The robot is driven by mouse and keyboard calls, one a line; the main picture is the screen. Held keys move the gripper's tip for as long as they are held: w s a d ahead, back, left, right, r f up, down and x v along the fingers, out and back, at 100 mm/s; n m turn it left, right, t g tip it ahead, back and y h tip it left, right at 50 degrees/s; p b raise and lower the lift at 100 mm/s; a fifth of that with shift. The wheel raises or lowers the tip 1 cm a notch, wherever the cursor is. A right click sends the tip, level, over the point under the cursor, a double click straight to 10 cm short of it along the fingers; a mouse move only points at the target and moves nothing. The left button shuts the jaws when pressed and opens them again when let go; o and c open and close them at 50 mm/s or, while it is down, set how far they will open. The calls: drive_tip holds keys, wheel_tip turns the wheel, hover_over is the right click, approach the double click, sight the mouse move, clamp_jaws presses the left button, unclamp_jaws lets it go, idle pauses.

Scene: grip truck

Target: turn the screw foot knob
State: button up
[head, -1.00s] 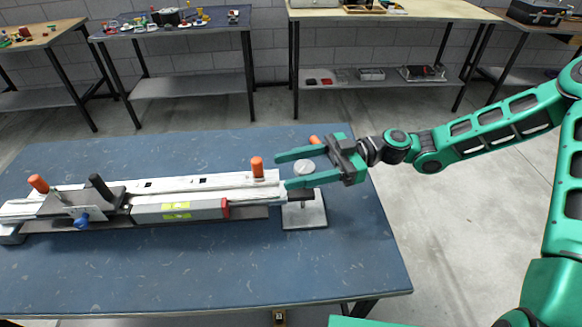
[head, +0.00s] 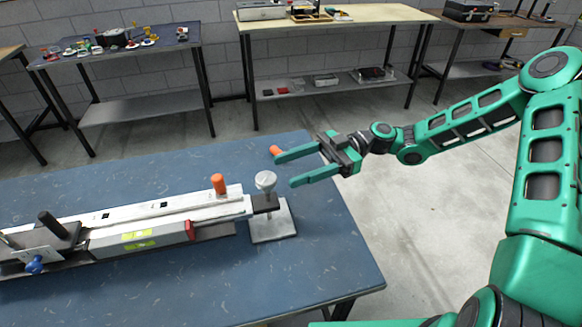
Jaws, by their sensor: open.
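The screw foot knob (head: 265,181) is a pale grey round knob on a short stem. It stands upright over a square metal foot plate (head: 273,232) at the right end of a long white and grey rail device (head: 160,215) on the blue table. My gripper (head: 284,169) is open and empty, with its two green fingers pointing left. The fingertips are just above and to the right of the knob in the picture and apart from it. The knob is in plain view.
An orange handle (head: 219,184) stands on the rail left of the knob. Another orange piece (head: 276,150) shows behind my upper finger. The blue table (head: 300,280) is bare in front of the device. Other workbenches (head: 335,14) stand along the back wall.

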sight(267, 184)
drive_tip(key=s+a+m+t, duration=0.1)
drive_tip(key=s+a, duration=0.4)
drive_tip(key=a, duration=0.5)
drive_tip(key=shift+r+y, duration=0.25)
drive_tip(key=shift+y, duration=0.05)
drive_tip(key=shift+d, duration=0.1)
drive_tip(key=c, duration=1)
